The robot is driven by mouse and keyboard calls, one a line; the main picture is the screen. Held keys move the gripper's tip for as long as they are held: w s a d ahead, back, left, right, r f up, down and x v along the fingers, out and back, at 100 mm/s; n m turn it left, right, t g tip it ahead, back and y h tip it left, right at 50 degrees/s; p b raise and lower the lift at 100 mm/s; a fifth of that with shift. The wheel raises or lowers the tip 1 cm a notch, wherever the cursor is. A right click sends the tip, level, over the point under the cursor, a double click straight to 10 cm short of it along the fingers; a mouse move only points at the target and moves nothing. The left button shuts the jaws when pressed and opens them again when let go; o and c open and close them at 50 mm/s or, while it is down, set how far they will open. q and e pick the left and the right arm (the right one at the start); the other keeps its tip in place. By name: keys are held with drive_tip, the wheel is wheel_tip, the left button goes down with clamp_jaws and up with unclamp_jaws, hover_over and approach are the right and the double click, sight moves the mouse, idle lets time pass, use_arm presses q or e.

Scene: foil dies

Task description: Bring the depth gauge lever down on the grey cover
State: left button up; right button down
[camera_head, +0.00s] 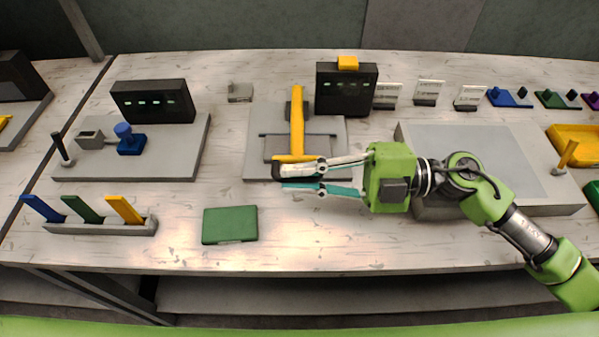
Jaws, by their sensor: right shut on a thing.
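The depth gauge has a yellow lever (297,115) whose long bar runs toward me from a dark post, ending in a yellow crosspiece. The lever lies low over a grey piece that looks like the grey cover (275,148), on a grey base plate (257,122). Whether lever and cover touch, I cannot tell. My right gripper (283,179) comes in from the right at the front edge of this plate. It is shut on the near end of the lever; the exact contact is partly hidden by its fingers. My left gripper is not in view.
A dark display box (346,98) with a yellow top stands behind the gauge. A green block (230,224) lies in front of it. A rack (100,226) with coloured levers is at the front left. A grey platform (408,140) lies to the right under my arm.

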drive_tip(key=c, duration=2.1)
unclamp_jaws()
drive_tip(key=shift+c, duration=0.2)
drive_tip(key=shift+w+d, duration=0.1)
drive_tip(key=shift+d, duration=0.05)
drive_tip(key=d, duration=1.2)
drive_tip(key=shift+a, duration=0.1)
